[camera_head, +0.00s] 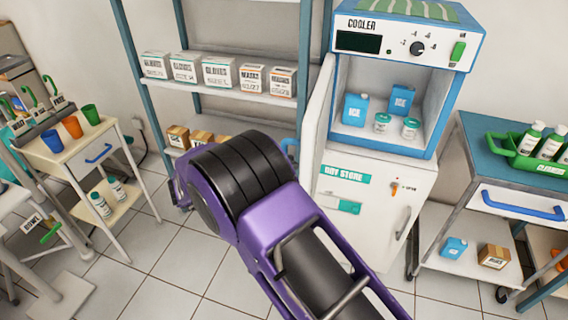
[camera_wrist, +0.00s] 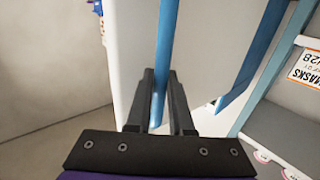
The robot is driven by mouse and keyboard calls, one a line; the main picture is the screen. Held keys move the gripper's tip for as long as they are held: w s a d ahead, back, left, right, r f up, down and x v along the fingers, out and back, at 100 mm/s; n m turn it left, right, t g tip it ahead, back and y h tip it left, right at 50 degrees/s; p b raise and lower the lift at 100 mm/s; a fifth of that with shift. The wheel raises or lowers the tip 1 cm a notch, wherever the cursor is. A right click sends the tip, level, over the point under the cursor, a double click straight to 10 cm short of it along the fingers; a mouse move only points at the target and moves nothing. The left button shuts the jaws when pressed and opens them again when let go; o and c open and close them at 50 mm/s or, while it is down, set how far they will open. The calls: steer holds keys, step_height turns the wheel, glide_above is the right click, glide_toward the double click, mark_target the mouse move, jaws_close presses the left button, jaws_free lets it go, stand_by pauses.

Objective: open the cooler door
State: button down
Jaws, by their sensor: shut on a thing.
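The cooler (camera_head: 455,55) is a blue and white box on top of the white dry-store cabinet (camera_head: 365,190). Its door (camera_head: 318,105) stands swung out to the left, seen nearly edge-on, and the inside shows. Blue ice packs (camera_head: 402,98) and small white jars (camera_head: 411,128) stand inside. In the wrist view, my gripper (camera_wrist: 163,80) has its two black fingers either side of a blue upright bar, the door handle (camera_wrist: 166,40), and is shut on it beside the white door panel (camera_wrist: 133,50). In the head view my purple arm hides the fingers.
A shelf rack with white boxes (camera_head: 220,71) stands behind and left of the door. A white cart (camera_head: 75,150) with cups is at the left. A blue-topped trolley (camera_head: 482,135) with a green tray (camera_head: 510,152) is at the right. Tiled floor shows between them.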

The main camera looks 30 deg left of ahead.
steer(key=shift+w+d+r, duration=0.1)
steer(key=shift+w+r, duration=0.05)
steer(key=shift+w, duration=0.1)
steer(key=c, duration=0.8)
jaws_free()
steer(key=shift+s, duration=0.15)
steer(key=v, duration=1.7)
steer(key=shift+a, duration=0.25)
